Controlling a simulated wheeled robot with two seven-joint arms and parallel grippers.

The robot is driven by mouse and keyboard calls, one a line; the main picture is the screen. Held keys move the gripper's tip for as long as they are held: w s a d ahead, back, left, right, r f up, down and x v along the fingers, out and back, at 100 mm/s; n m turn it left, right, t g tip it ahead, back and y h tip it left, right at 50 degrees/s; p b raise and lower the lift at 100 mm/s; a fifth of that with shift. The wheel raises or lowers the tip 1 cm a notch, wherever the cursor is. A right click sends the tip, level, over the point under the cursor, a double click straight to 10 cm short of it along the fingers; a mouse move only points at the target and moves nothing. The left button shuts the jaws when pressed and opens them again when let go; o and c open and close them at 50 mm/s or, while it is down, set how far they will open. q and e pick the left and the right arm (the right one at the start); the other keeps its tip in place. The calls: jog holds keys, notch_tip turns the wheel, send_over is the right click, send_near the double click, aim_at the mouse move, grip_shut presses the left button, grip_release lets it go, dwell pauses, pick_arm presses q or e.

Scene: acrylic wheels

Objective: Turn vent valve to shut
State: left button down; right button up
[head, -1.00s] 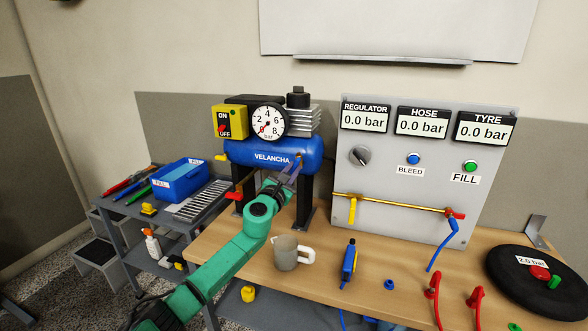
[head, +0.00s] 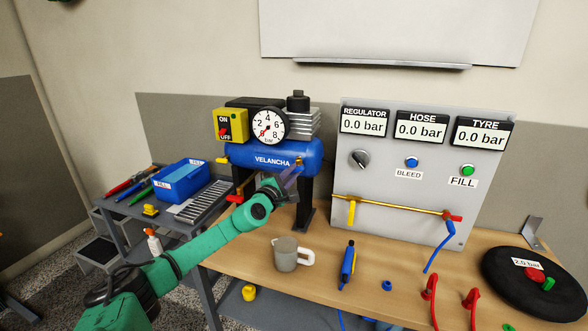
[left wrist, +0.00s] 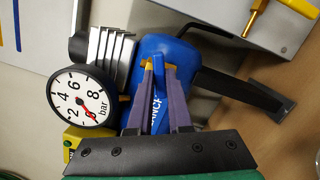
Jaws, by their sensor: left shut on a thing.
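The blue compressor tank (head: 262,152) marked VELANCHA stands on dark legs on the bench. A small brass fitting (head: 299,162) sits at its right front. My right gripper is out of view.
A red-handled valve (head: 236,198) is left below the tank. A grey mug (head: 285,255) stands below my left arm. The panel (head: 400,180) with a yellow lever (head: 351,212) is to the right. A black tyre (head: 530,282) lies at the bench's right.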

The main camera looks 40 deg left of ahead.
pick_arm(q)
jog(key=shift+m, duration=0.3)
jog(key=m+p, duration=0.4)
jog(key=shift+r+g, duration=0.25)
jog(key=shift+g, duration=0.05)
jog(key=c, duration=0.7)
grip_release()
jog(key=shift+f, duration=0.2)
